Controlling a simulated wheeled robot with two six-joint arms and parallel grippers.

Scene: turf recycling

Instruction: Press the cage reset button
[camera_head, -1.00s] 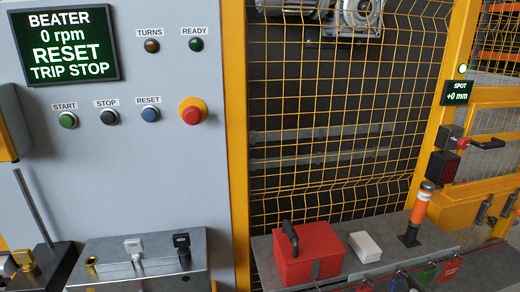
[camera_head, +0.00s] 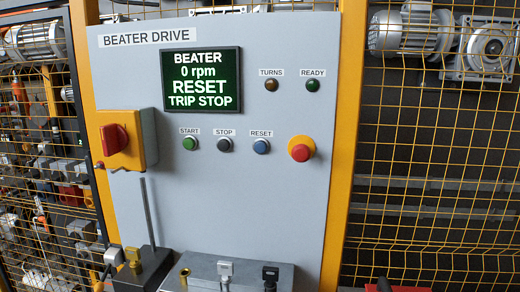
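A grey BEATER DRIVE panel (camera_head: 205,215) fills the middle of the view. Its blue button (camera_head: 261,146) is labelled RESET and stands out from the panel face with nothing touching it. No button labelled cage reset is readable here, so I cannot tell whether this is that button. The green START button (camera_head: 190,143) and dark STOP button (camera_head: 225,144) sit to its left. A red mushroom button (camera_head: 301,148) on a yellow collar sits to its right. The display (camera_head: 203,79) reads BEATER 0 rpm RESET TRIP STOP. Neither of my grippers is in view.
A red rotary switch (camera_head: 114,139) on a yellow box projects from the panel's left side. Below stands a grey metal box (camera_head: 225,273) with keys on top, beside a dark block with an upright rod (camera_head: 149,212). Yellow mesh fencing (camera_head: 430,190) flanks the panel. Space before the buttons looks clear.

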